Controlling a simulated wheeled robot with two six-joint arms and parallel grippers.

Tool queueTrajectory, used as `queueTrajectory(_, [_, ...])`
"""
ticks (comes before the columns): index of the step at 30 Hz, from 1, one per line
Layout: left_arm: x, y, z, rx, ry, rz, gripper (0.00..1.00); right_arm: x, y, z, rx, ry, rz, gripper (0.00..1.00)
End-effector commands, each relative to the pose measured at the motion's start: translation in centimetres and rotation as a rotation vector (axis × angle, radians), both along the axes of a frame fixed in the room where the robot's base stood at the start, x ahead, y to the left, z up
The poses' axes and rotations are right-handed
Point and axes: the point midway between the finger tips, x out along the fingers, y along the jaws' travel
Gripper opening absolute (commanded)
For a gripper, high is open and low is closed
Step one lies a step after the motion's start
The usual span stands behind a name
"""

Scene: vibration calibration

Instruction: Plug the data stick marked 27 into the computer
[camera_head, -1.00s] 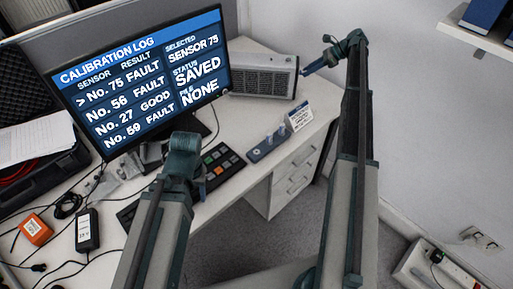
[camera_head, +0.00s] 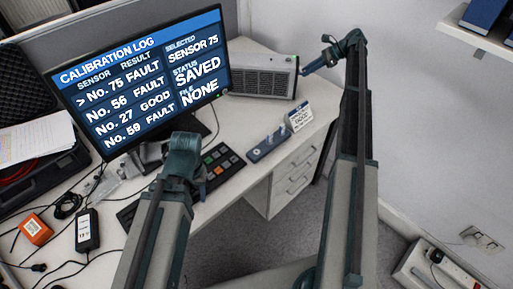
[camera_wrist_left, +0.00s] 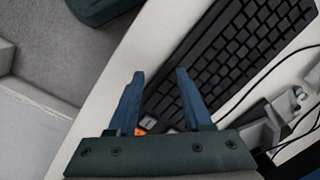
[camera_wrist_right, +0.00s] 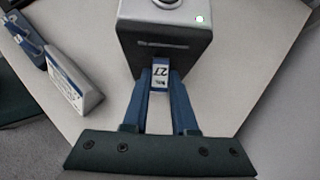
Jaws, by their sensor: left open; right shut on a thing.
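The data stick marked 27 (camera_wrist_right: 160,76) shows in the right wrist view with its white label up. My right gripper (camera_wrist_right: 160,82) is shut on it; this gripper also shows in the head view (camera_head: 305,71). The computer (camera_head: 264,80) is a grey box at the back of the desk, also in the right wrist view (camera_wrist_right: 166,45). The stick points at the computer's end face, below a dark slot. I cannot tell whether its tip is inside a port.
The monitor (camera_head: 140,80) lists No. 27 as GOOD and shows FILE NONE. A blue holder (camera_head: 268,145) and a small sign (camera_head: 299,115) stand on the desk's right part. Cables and an orange box (camera_head: 35,231) lie at left.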

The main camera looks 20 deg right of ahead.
Motion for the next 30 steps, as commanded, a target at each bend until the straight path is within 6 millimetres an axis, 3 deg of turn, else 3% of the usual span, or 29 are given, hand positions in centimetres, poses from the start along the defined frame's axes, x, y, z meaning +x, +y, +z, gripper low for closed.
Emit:
queueTrajectory(3, [0.0,0.0,0.0,0.0,0.0,0.0,0.5,0.1,0.2,0.0,0.002,-0.001,0.001,0.0])
queueTrajectory(4, [0.0,0.0,0.0,0.0,0.0,0.0,0.5,0.1,0.2,0.0,0.002,-0.001,0.001,0.3])
queueTrajectory(9, [0.0,0.0,0.0,0.0,0.0,0.0,0.5,0.0,0.1,0.0,0.001,0.0,0.001,0.6])
queueTrajectory(30, [0.0,0.0,1.1,0.0,0.0,0.0,0.5,-0.4,-1.0,1.1,0.0,0.001,-0.001,0.61])
